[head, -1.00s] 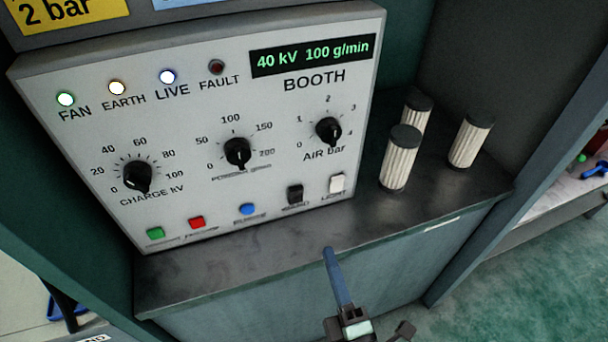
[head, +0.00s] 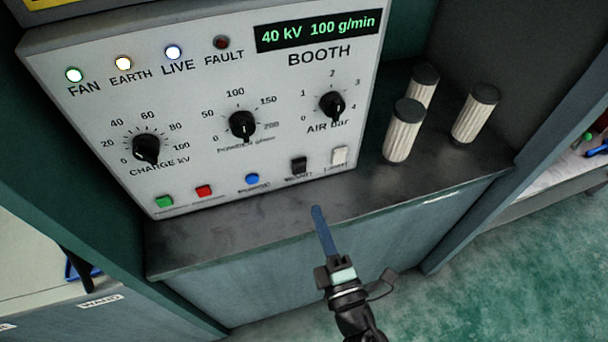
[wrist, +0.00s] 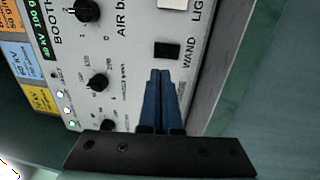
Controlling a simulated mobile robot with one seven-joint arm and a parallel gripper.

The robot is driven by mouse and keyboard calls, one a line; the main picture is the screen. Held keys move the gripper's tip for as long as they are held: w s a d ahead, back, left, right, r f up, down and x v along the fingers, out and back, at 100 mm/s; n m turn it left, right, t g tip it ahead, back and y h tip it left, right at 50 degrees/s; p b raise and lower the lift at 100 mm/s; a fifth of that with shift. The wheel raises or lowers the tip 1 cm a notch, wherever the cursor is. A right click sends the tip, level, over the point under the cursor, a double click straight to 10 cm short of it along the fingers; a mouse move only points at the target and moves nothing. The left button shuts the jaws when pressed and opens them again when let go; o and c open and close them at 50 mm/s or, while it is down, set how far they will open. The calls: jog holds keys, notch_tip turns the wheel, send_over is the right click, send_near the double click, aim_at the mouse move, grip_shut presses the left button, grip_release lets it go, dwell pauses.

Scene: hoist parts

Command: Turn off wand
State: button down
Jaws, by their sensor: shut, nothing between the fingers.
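The wand switch (head: 299,165) is a black rocker at the lower right of the booth panel (head: 230,180), left of the white light switch (head: 339,156). In the wrist view the black wand switch (wrist: 167,50) sits just beyond my fingertips, with the label WAND beside it. My gripper (head: 317,209) has blue fingers pressed together and empty. In the head view it is in front of the panel, below the wand switch. A gap seems to remain between the tips and the switch. Which way the rocker is tipped is too small to tell.
Several lamps line the panel top; FAN, EARTH and LIVE are lit, and FAULT (head: 221,42) is dark. Knobs and coloured buttons sit left of the switch. Ribbed filter cylinders (head: 402,130) stand on the shelf (head: 430,185) to the right. The space before the shelf is open.

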aim_at(299, 165)
jog(key=x, duration=0.9)
jog(key=shift+w, duration=0.2)
jog(key=shift+w+a+r, duration=0.15)
jog(key=shift+w+r, duration=0.1)
jog(key=shift+w, duration=0.05)
jog(key=shift+s, duration=0.1)
